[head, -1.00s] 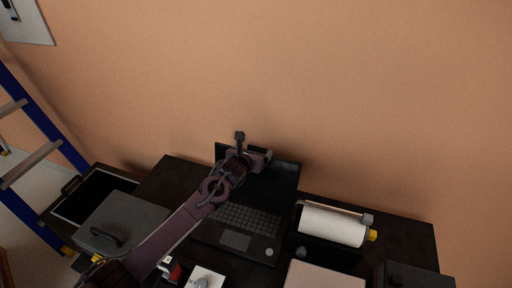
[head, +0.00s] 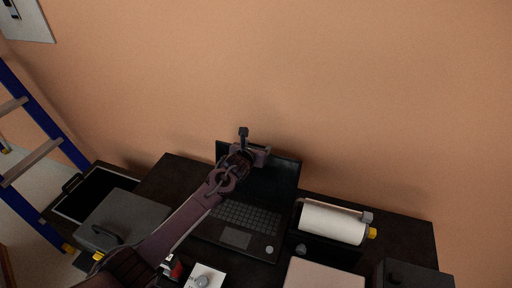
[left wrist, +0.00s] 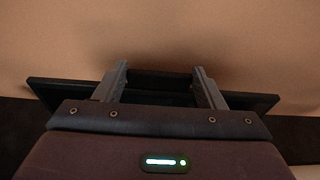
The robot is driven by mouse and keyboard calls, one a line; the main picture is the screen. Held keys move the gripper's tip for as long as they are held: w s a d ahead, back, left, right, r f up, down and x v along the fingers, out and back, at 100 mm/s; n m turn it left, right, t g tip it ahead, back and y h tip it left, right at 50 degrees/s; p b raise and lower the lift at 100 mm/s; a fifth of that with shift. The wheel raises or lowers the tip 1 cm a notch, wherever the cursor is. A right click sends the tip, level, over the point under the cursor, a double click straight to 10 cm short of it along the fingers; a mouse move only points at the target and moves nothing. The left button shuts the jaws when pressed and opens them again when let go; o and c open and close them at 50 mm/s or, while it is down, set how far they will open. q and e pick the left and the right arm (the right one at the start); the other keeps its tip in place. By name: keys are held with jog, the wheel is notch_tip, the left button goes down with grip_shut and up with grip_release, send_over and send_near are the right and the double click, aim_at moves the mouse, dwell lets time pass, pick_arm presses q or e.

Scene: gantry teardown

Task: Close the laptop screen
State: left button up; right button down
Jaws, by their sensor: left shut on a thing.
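The dark laptop stands open on the black table against the wall. Its screen (head: 278,182) is raised and its base (head: 237,237), with keyboard and touchpad, lies flat. My left gripper (head: 257,155) is at the top edge of the screen and hides part of it. In the left wrist view the gripper (left wrist: 162,80) has its two fingers apart, with the dark screen (left wrist: 258,101) at and between them; it is shut on the screen. My right gripper is in neither view.
A paper roll on a holder (head: 332,224) stands right of the laptop. A grey case (head: 120,222) and a black tray (head: 88,196) are at the left, beside a blue ladder (head: 42,122). A pale flat box (head: 322,275) and small items crowd the front.

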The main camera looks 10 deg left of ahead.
pick_arm(q)
jog(key=c, duration=0.3)
jog(key=s+t, duration=0.1)
jog(key=s, duration=0.1)
jog(key=s+b, duration=0.1)
jog(key=s, duration=0.1)
jog(key=s+a+t, duration=0.1)
jog(key=s, duration=0.1)
jog(key=shift+s+a+f+t+h+b, duration=0.1)
jog(key=shift+f+t+h+b, duration=0.2)
jog(key=shift+b, duration=0.1)
jog(key=shift+c, duration=0.2)
jog(key=s+t+b, duration=0.1)
jog(key=s, duration=0.1)
jog(key=s+a+f+t+b, duration=0.1)
jog(key=s+b, duration=0.1)
jog(key=s, duration=0.1)
jog(key=s+t+b, duration=0.2)
jog(key=s, duration=0.1)
jog(key=shift+s+a+f+h, duration=0.1)
jog(key=shift+a+f+h, duration=0.2)
jog(key=shift+f+h, duration=0.1)
jog(key=o, duration=1.4)
jog(key=shift+b+v, duration=1.05)
jog(key=shift+v, duration=2.8)
